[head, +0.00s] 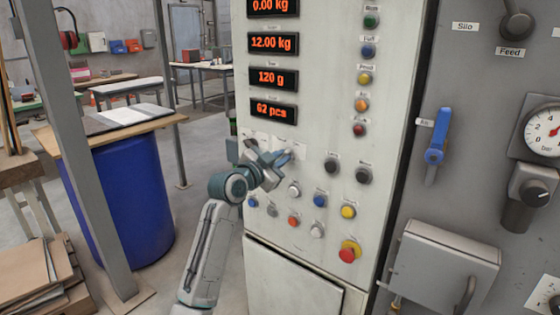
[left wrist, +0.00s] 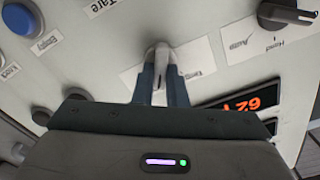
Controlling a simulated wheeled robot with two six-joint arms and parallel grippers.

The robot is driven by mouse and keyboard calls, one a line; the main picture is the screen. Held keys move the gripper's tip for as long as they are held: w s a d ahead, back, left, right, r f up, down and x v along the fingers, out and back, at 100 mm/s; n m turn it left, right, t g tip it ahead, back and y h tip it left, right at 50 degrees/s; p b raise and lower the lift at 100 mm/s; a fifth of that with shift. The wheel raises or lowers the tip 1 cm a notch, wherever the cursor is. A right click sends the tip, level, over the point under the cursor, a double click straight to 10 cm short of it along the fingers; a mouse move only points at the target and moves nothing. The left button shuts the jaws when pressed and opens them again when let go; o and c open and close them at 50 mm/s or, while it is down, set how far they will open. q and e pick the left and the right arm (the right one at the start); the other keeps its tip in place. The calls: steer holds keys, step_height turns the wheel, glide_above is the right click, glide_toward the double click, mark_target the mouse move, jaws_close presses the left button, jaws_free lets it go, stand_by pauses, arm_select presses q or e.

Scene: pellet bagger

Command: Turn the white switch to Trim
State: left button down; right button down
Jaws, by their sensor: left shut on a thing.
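The white switch (left wrist: 162,53) is on the pale control panel (head: 318,130). It shows in the left wrist view between my two fingertips. My left gripper (left wrist: 164,76) is shut on it, with one finger on each side. In the head view my left gripper (head: 279,161) is at the panel's left part, below the displays, and it hides the switch there. White labels lie on both sides of the switch in the left wrist view. Their text is too small and tilted to read surely, so I cannot tell which one it points to. My right gripper is not in view.
A black Hand/Auto knob (left wrist: 284,14) and a blue button (left wrist: 20,17) are near the switch. Several coloured buttons and a red emergency knob (head: 348,252) are lower on the panel. A blue lever (head: 435,150) stands to the right. A blue drum (head: 120,195) is at left.

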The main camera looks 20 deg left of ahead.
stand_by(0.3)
arm_select(q)
steer(key=c, duration=1.5)
jaws_free()
steer(key=shift+o, duration=0.2)
